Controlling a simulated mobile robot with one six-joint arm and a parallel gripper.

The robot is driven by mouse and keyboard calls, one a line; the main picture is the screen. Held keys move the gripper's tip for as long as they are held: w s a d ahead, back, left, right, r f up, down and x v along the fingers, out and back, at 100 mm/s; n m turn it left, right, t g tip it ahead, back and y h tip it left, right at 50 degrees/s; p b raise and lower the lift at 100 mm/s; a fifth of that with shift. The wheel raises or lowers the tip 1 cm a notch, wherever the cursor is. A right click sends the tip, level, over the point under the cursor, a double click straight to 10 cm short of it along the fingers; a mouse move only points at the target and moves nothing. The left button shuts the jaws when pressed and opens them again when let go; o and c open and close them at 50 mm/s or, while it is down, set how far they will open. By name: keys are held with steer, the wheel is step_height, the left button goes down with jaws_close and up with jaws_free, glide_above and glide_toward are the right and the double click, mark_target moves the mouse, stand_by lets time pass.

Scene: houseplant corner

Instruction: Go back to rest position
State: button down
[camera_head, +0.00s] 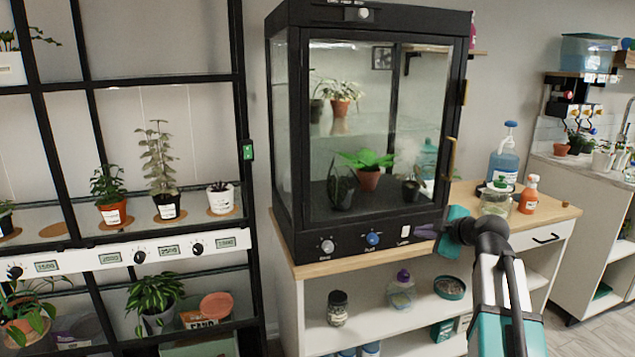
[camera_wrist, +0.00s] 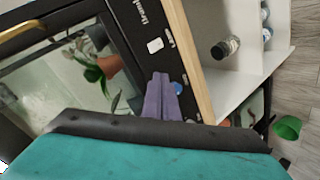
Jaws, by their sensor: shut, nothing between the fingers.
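My gripper (camera_head: 426,231) has purple fingers and is shut and empty. In the head view it is in front of the lower right of the black glass cabinet (camera_head: 283,150), beside a white switch (camera_head: 405,231). In the wrist view my gripper (camera_wrist: 162,90) points at the cabinet's control panel, with its fingers together. A white switch (camera_wrist: 155,46) shows above the fingertips and a blue knob (camera_wrist: 178,88) shows beside them. I cannot tell whether the fingertips touch the panel. My arm comes in from the lower right of the head view.
The cabinet stands on a wooden-topped shelf unit (camera_head: 330,266). A pump bottle (camera_head: 503,160), a glass jar (camera_head: 495,200) and an orange spray bottle (camera_head: 528,195) stand right of it, near my arm. A black plant rack (camera_head: 242,120) fills the left. Floor (camera_head: 590,335) is free at lower right.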

steer(key=s+a+f+m+g, duration=0.1)
steer(key=s+a+f+g, duration=0.3)
steer(key=f, duration=1.1)
steer(key=s+a+f+m+g, duration=0.15)
steer(key=s+a+f, duration=0.4)
steer(key=f, duration=0.95)
steer(key=s+a+f+g, duration=0.35)
steer(key=s+f, duration=0.25)
steer(key=f, duration=0.9)
steer(key=s+a+f+m+g+h, duration=0.1)
steer(key=s+f+m+g, duration=0.2)
steer(key=s+f, duration=0.9)
steer(key=s+a+f+m+g+h, duration=0.1)
steer(key=s+f+m+g, duration=0.15)
steer(key=s+f, duration=1.05)
steer(key=s+d+r+m+g+h, duration=0.2)
steer(key=s+d+r+m, duration=0.15)
steer(key=s+m, duration=0.45)
step_height(320, 180, up, 15)
steer(key=s+a+p, duration=0.1)
steer(key=s+p, duration=0.1)
steer(key=p, duration=1.1)
steer(key=shift+s+a+n+g+p, duration=0.2)
steer(key=shift+n+g+p, duration=0.1)
steer(key=shift+n+g, duration=0.1)
